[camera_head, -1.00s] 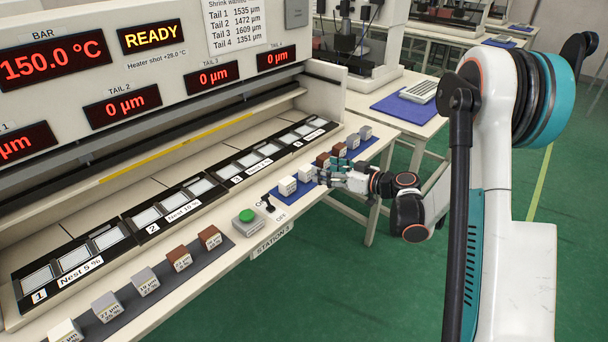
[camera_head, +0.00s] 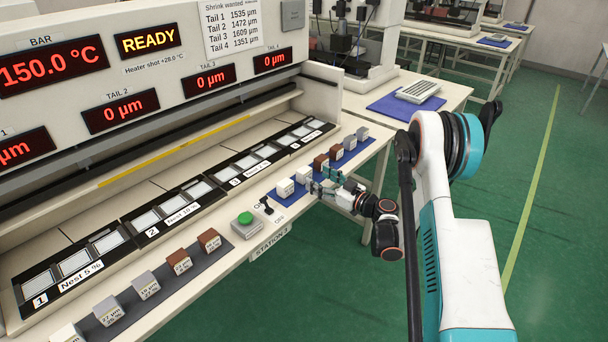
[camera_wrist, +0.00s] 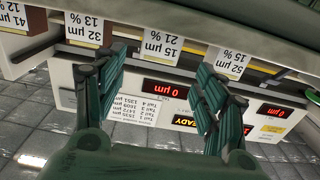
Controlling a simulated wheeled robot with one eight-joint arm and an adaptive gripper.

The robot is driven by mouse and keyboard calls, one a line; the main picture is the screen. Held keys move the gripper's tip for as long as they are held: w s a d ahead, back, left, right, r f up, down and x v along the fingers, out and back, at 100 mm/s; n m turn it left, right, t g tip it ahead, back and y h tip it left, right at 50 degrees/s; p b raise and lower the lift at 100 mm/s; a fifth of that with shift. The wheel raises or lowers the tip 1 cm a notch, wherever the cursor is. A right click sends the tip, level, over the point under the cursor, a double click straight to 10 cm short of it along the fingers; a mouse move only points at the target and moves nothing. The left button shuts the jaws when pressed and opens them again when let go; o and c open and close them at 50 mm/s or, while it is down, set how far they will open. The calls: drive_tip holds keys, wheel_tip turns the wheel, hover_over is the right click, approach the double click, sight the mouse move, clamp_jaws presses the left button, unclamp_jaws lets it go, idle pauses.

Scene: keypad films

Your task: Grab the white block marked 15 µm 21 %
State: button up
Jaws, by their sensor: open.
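The block marked 15 µm 21 % (camera_wrist: 160,43) shows its upside-down label in the wrist view, ahead of the gap between my fingers. In the head view it appears to be the second white block (camera_head: 303,174) from the left on the blue mat (camera_head: 272,196); its label is too small to read there. My gripper (camera_head: 322,181) is open and empty at the front of that row, near this block and apart from it. The fingers also show in the wrist view (camera_wrist: 160,78).
Neighbouring blocks are marked 52 µm 15 % (camera_wrist: 232,64) and 32 µm 13 % (camera_wrist: 87,29). A switch (camera_head: 267,206) and green button (camera_head: 246,218) are left of the blue mat. A grey mat (camera_head: 205,265) bears more blocks. The green floor at right is clear.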

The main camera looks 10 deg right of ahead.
sight(308, 173)
drive_tip(key=shift+x, duration=1.2)
drive_tip(key=b+x, duration=0.1)
drive_tip(key=x, duration=0.1)
drive_tip(key=b+x, duration=0.1)
drive_tip(key=x, duration=0.1)
drive_tip(key=shift+f+b, duration=0.25)
drive_tip(key=shift+b, duration=0.05)
drive_tip(key=shift+w+a+r, duration=0.15)
drive_tip(key=shift+w+a, duration=0.1)
drive_tip(key=shift+w, duration=0.3)
drive_tip(key=c, duration=1.3)
